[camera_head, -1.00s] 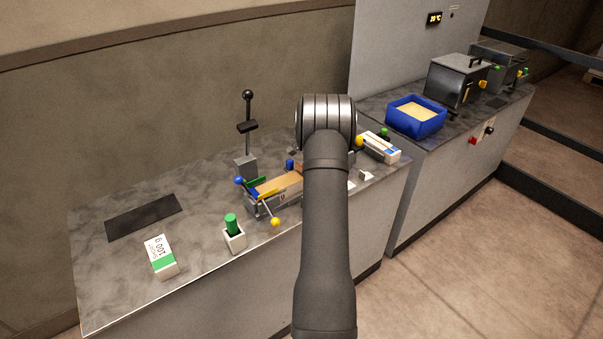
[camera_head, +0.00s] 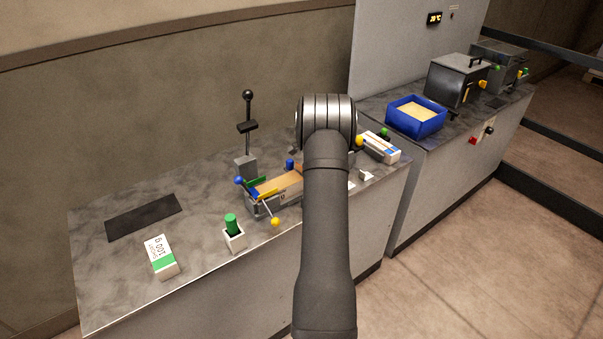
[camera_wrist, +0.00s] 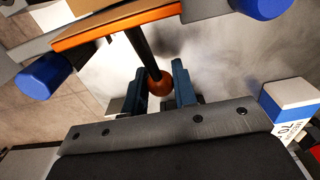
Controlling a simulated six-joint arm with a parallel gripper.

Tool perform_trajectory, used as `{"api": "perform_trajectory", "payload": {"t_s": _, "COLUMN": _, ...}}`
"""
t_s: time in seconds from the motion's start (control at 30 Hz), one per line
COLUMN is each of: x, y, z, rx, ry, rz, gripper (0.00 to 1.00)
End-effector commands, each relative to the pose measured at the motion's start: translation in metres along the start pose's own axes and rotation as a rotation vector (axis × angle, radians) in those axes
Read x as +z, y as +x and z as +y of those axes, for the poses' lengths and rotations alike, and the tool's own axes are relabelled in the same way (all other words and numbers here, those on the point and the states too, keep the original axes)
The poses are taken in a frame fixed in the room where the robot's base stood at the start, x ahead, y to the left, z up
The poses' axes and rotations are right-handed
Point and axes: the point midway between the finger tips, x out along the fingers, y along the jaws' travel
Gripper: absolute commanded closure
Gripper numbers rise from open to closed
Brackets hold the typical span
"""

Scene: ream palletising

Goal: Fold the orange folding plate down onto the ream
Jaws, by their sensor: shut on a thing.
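The orange folding plate shows in the wrist view as a flat board with a bright orange edge (camera_wrist: 115,27). A dark rod (camera_wrist: 143,50) runs from it to an orange ball knob (camera_wrist: 158,84). My gripper (camera_wrist: 157,78) has its two blue-grey fingers on either side of this knob and is shut on it. In the head view my arm hides the gripper and the knob. A tan flat surface (camera_head: 279,184) lies in the small fixture left of my arm. I cannot tell whether it is the ream or the plate.
The fixture has blue and yellow ball-ended levers (camera_head: 275,222). A tall black-handled post (camera_head: 248,130) stands behind it. A white-green carton (camera_head: 161,257) and a green-topped holder (camera_head: 234,237) stand left. A blue bin (camera_head: 416,117) is on the right counter. The left bench has free room.

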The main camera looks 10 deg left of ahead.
Motion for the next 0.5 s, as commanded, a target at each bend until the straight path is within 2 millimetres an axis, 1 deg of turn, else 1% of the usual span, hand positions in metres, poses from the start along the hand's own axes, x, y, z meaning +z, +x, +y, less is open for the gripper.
{"api": "perform_trajectory", "payload": {"t_s": 0.13, "x": -0.004, "y": -0.010, "z": -0.001, "rx": -0.004, "ry": 0.001, "rz": 0.003, "gripper": 0.87}}
{"api": "perform_trajectory", "payload": {"t_s": 0.37, "x": -0.006, "y": -0.017, "z": 0.000, "rx": -0.003, "ry": 0.001, "rz": 0.002, "gripper": 0.87}}
{"api": "perform_trajectory", "payload": {"t_s": 0.5, "x": -0.007, "y": -0.025, "z": -0.001, "rx": -0.004, "ry": 0.001, "rz": 0.003, "gripper": 0.87}}
